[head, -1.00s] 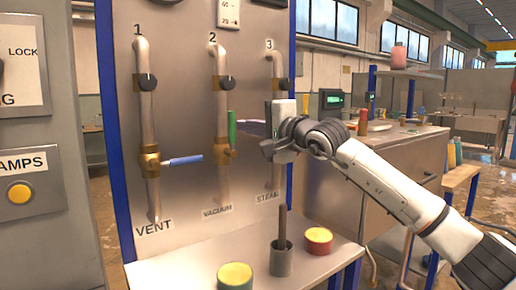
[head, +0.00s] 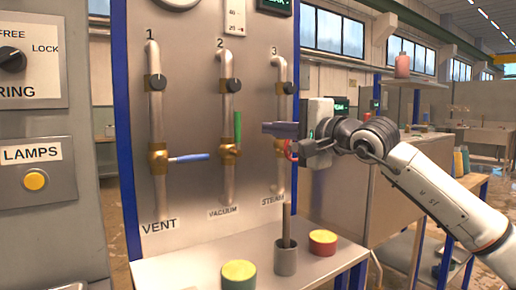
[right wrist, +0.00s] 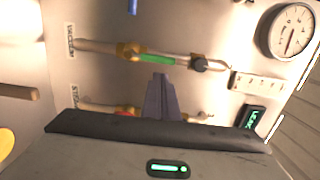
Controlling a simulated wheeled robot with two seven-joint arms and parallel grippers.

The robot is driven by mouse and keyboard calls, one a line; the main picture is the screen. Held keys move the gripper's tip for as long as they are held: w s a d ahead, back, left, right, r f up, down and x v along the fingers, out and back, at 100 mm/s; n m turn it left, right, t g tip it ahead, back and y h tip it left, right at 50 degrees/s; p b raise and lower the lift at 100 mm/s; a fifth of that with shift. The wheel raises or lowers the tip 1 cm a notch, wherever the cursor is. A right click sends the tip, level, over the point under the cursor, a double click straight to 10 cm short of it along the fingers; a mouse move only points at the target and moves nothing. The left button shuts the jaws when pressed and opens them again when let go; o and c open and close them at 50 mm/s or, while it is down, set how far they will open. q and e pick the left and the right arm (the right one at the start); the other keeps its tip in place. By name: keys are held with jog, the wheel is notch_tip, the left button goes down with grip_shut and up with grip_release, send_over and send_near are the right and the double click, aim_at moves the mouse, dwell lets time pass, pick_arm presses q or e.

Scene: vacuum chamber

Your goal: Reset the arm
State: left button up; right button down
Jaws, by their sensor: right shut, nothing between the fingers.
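My right gripper (head: 268,128) is in front of the panel (head: 186,120), by the third pipe. Its dark fingers are together, empty, and point left in the head view. In the right wrist view the closed fingers (right wrist: 160,85) overlap the steam pipe region. The vent valve has a blue handle (head: 188,157) lying sideways. The vacuum valve has a green handle (head: 238,127) standing upright. The steam valve has a red handle (head: 291,151), partly hidden behind my gripper. My left gripper is not in view.
A shelf (head: 200,277) below the panel carries a grey cup (head: 286,262) with a brown rod, a red-sided pot (head: 322,243) and a green-sided pot (head: 238,276). A grey cabinet (head: 60,225) with a knob and lamp button stands at left. A gauge (right wrist: 290,32) shows in the right wrist view.

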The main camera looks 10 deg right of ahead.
jog(key=s+a+f+m+g+y, duration=0.1)
jog(key=s+a+f+m+y, duration=0.55)
jog(key=s+a+y, duration=0.4)
jog(key=s+d+f+n+t+h, duration=0.1)
jog(key=s+d+f+n+h, duration=0.1)
jog(key=d+f+n+h, duration=0.6)
jog(key=s+d+f+n+t+h, duration=0.15)
jog(key=d+f+n+h, duration=0.25)
jog(key=f+n+h, duration=0.65)
jog(key=s+d+f+n+h, duration=0.2)
jog(key=d+f+n+h, duration=0.2)
jog(key=d+f+n, duration=0.55)
jog(key=s+a+f+m+g+y, duration=0.1)
jog(key=s+a+f+m+g, duration=0.15)
jog(key=s+f+g, duration=0.7)
jog(key=s+a+f+m+g+y, duration=0.1)
jog(key=s+f+m+g, duration=0.1)
jog(key=s+f, duration=0.65)
jog(key=s+a+f+m+g+y, duration=0.1)
jog(key=s+f+m+g+y, duration=0.3)
jog(key=s, duration=0.7)
jog(key=w+a+f+n+t+p, duration=0.1)
jog(key=w+a+f+t+p, duration=0.2)
jog(key=a+t+p, duration=0.3)
jog(key=shift+w+a+f+n+t+p, duration=0.3)
jog(key=shift+w+a+p, duration=0.15)
jog(key=shift+p, duration=0.65)
